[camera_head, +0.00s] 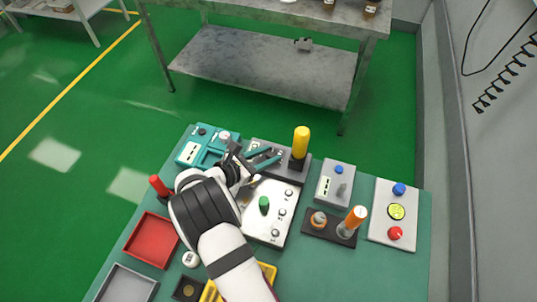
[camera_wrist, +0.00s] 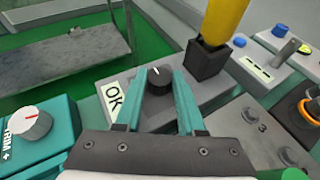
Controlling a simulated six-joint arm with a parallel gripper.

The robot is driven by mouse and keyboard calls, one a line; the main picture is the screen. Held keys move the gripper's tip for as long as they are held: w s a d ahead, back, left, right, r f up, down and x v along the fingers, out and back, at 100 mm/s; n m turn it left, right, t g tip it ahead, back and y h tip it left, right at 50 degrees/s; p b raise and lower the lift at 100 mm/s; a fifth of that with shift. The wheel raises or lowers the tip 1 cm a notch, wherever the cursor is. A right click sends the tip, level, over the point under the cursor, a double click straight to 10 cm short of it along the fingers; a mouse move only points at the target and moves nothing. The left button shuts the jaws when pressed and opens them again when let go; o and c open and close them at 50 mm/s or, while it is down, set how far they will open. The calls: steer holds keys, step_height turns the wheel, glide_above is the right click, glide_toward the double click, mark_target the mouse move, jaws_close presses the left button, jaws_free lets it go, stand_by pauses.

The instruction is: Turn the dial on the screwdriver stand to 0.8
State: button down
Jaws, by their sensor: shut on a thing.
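The screwdriver stand (camera_head: 298,178) is a grey box with a yellow-handled screwdriver (camera_head: 301,142) upright in a black holder. The teal fingers of my gripper (camera_wrist: 158,84) are shut on the dial, one on each side. The scale numbers cannot be read. In the head view my gripper (camera_head: 264,157) is over the stand's left part, and the dial is hard to make out there.
A teal box with a white trim knob (camera_wrist: 30,123) stands close on the left. A white panel with a green knob (camera_head: 264,204) lies in front. A grey box with a blue button (camera_head: 339,169) is to the right. A metal table (camera_head: 270,65) stands behind.

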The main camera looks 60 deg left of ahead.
steer(key=m+h, duration=0.3)
steer(key=shift+a+h, duration=0.2)
steer(key=shift+h, duration=0.1)
steer(key=shift+a+m+h, duration=0.1)
steer(key=shift+m+h, duration=0.7)
steer(key=shift+h, duration=0.3)
steer(key=c, duration=0.5)
jaws_free()
